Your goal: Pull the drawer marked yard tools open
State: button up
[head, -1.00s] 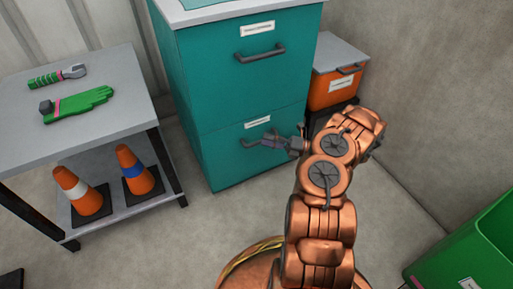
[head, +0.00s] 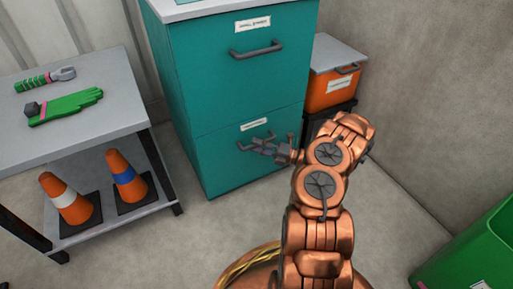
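A teal cabinet (head: 186,110) has two drawers, one above the other, and both look shut. The upper drawer (head: 235,85) has a dark bar handle (head: 257,51) and a white label (head: 252,24). The lower drawer (head: 225,170) has a similar handle (head: 244,146) and a label (head: 254,125). The label text is too small to read. My gripper (head: 263,147) is at the lower drawer's handle and hides part of it. I cannot tell whether its fingers are around the handle or just in front of it, nor whether they are closed.
A grey table (head: 95,70) at left holds green gloves (head: 68,106) and a green-handled tool (head: 36,83). Its lower shelf carries two orange cones (head: 125,175). An orange box (head: 330,92) stands right of the cabinet. A green bin (head: 480,245) is at lower right. Floor before the cabinet is open.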

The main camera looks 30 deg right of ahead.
jog(key=shift+w+a, duration=0.15)
jog(key=shift+w, duration=0.05)
jog(key=shift+c, duration=0.3)
grip_shut()
dwell(0.3)
